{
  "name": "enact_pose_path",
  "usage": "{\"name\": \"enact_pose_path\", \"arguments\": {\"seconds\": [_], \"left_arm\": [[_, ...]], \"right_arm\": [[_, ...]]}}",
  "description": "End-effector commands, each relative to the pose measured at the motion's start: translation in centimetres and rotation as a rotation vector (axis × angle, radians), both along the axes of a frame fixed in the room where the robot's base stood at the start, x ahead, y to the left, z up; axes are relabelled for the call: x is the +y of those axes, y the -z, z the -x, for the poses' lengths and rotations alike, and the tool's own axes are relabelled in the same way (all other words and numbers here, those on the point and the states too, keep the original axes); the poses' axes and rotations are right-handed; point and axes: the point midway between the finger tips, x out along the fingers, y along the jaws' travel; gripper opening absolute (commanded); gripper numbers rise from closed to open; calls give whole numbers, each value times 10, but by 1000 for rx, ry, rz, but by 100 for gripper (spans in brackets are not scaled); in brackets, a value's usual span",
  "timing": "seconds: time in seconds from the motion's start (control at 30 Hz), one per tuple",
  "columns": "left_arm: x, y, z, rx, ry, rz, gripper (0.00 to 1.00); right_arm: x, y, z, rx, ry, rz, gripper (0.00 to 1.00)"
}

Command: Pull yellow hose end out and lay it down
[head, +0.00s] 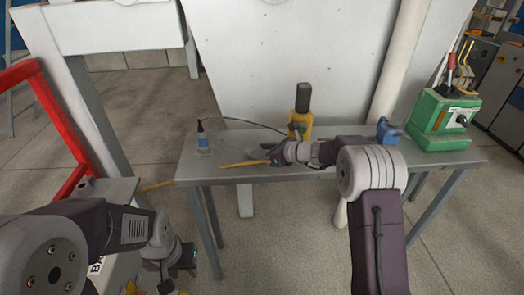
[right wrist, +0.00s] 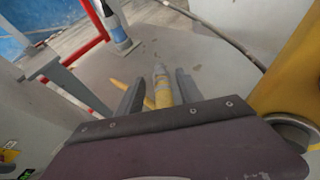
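A yellow hose (head: 243,164) runs along the front left edge of the grey table. My right gripper (head: 275,158) is low over the table at the hose's right end. In the right wrist view, a yellow hose end with a grey tip (right wrist: 162,80) lies between the fingers of my right gripper (right wrist: 158,86). Gaps show on both sides, so the fingers look open. Another yellow length (right wrist: 119,84) shows beside the left finger. My left gripper (head: 178,268) is low at the left, away from the table; its fingers are too unclear to judge.
On the table (head: 225,180) stand a blue bottle (head: 203,142) with a thin dark hose, a yellow unit with a black top (head: 301,122), a blue object (head: 390,131) and a green machine (head: 445,115). A red frame (head: 52,120) stands at the left.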

Motion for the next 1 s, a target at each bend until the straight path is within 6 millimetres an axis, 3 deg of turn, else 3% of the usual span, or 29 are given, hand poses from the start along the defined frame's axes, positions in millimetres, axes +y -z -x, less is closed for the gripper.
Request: {"name": "enact_pose_path", "arguments": {"seconds": [0.37,0.7,1.0], "left_arm": [[0,0,0,0,0,0,36],[0,1,0,0,0,0,36],[0,0,0,0,0,0,36]], "right_arm": [[-3,-1,3,0,1,1,52],[-47,-32,46,-1,3,1,52],[-58,-39,58,0,-1,0,52]]}}
